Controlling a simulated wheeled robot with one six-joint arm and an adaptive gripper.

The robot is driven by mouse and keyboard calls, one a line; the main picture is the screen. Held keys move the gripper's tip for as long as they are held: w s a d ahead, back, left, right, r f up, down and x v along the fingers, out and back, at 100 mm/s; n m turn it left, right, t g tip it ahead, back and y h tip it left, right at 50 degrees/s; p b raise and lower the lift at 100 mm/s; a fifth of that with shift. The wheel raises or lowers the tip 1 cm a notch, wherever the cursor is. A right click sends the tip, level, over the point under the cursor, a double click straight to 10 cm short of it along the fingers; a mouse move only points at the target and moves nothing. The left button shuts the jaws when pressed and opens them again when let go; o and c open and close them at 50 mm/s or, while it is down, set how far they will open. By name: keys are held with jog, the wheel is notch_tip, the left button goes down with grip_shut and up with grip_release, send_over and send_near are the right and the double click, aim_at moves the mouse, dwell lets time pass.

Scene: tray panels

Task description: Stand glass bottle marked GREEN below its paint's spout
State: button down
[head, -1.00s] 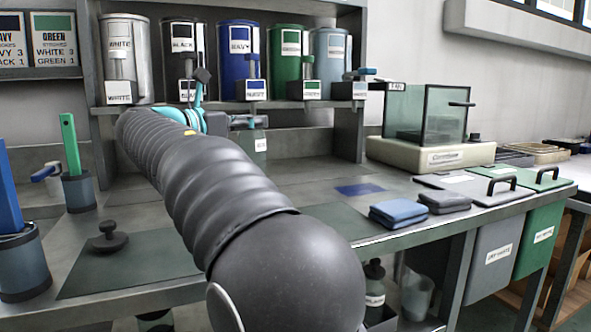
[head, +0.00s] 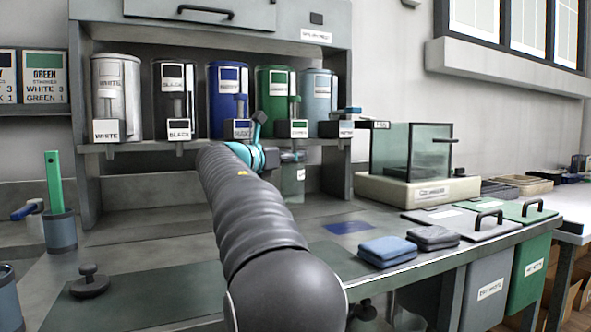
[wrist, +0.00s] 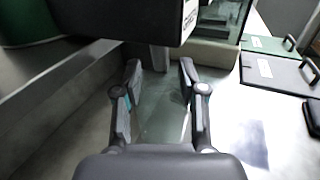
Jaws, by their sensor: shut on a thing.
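My gripper (head: 291,156) is in front of the paint shelf, just below the spout of the green paint can (head: 271,107). It is shut on a clear glass bottle (head: 293,187), which looks upright. A small label shows on the bottle, but its word is too small to read. In the wrist view the see-through bottle (wrist: 160,118) is between the two fingers (wrist: 160,75). The green spout's block (head: 299,129) is above the bottle. I cannot tell whether the bottle's base touches the bench.
White (head: 118,100), black (head: 173,100), navy (head: 228,100) and grey-blue (head: 318,97) cans flank the green one. A glass-walled box (head: 418,190) stands to the right. Folded cloths (head: 387,250) lie at the front. A dark block (wrist: 120,15) is close above the fingers in the wrist view.

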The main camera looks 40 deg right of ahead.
aim_at(295, 168)
jog(key=shift+d, duration=0.35)
jog(key=shift+w+d+f+b, duration=0.1)
jog(key=shift+f+b, duration=0.1)
jog(key=shift+f, duration=0.35)
jog(key=shift+s+d+f+b, duration=0.1)
jog(key=shift+f+b, duration=0.15)
jog(key=shift+f, duration=0.35)
jog(key=shift+w+d+f+b, duration=0.1)
jog(key=shift+f+b, duration=0.1)
jog(key=shift+f, duration=0.35)
jog(key=shift+f, duration=0.15)
jog(key=c, duration=0.7)
grip_release()
jog(key=shift+o, duration=0.2)
jog(key=s+a, duration=0.2)
jog(key=a, duration=1)
